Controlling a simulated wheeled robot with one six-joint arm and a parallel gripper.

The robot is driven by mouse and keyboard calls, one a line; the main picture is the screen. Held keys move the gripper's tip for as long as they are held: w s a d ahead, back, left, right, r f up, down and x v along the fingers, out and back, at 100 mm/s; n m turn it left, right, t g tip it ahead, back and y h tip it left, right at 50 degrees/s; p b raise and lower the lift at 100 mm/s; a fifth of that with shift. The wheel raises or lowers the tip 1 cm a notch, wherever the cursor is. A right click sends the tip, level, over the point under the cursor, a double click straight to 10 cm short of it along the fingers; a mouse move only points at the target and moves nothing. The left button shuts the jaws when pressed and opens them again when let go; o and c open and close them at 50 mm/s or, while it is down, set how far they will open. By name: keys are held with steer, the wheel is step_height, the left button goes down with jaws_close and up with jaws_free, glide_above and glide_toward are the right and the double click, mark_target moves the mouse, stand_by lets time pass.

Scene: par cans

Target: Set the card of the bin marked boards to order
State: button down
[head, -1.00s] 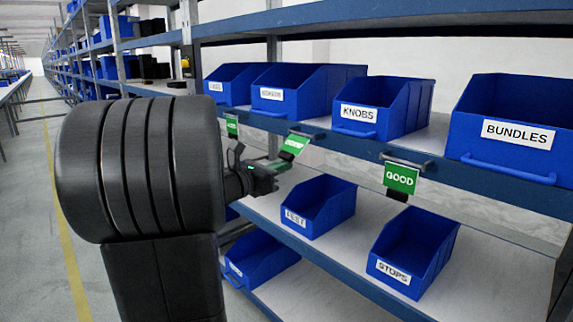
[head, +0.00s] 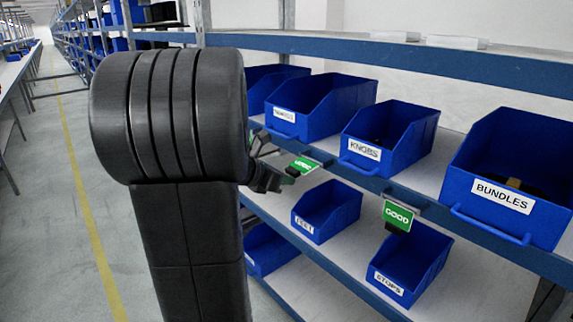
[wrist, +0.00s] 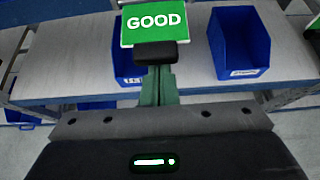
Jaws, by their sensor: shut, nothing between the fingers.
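My gripper (wrist: 158,72) is shut and empty, its fingertips just below a green card (wrist: 155,22) that reads GOOD in the wrist view. A dark block (wrist: 162,54) sits at the card's lower edge; I cannot tell whether the fingers touch it. In the head view my gripper (head: 287,174) is beside the tilted green card (head: 304,164), on the upper shelf's front edge. Above it stands a blue bin (head: 335,100) whose label (head: 284,114) is too small to read surely. No label clearly reads boards.
Blue bins marked KNOBS (head: 385,140) and BUNDLES (head: 510,190) stand to the right on the same shelf. Another green card (head: 398,214) reads GOOD. Below are bins marked STOPS (head: 412,262) and FEET (head: 328,210). The aisle floor (head: 40,220) at left is clear.

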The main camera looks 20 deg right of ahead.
steer(key=shift+a+r+g+y+p, duration=0.15)
steer(key=shift+r+y+p, duration=0.5)
steer(key=shift+p, duration=1.05)
steer(key=shift+d+r+g+y+p, duration=0.1)
steer(key=shift+r+g+y+p, duration=0.25)
steer(key=shift+r+p, duration=0.95)
step_height(320, 180, up, 5)
steer(key=p, duration=1)
glide_above(290, 173)
steer(key=shift+d+r, duration=0.15)
steer(key=shift+d, duration=0.05)
steer(key=shift+f, duration=0.3)
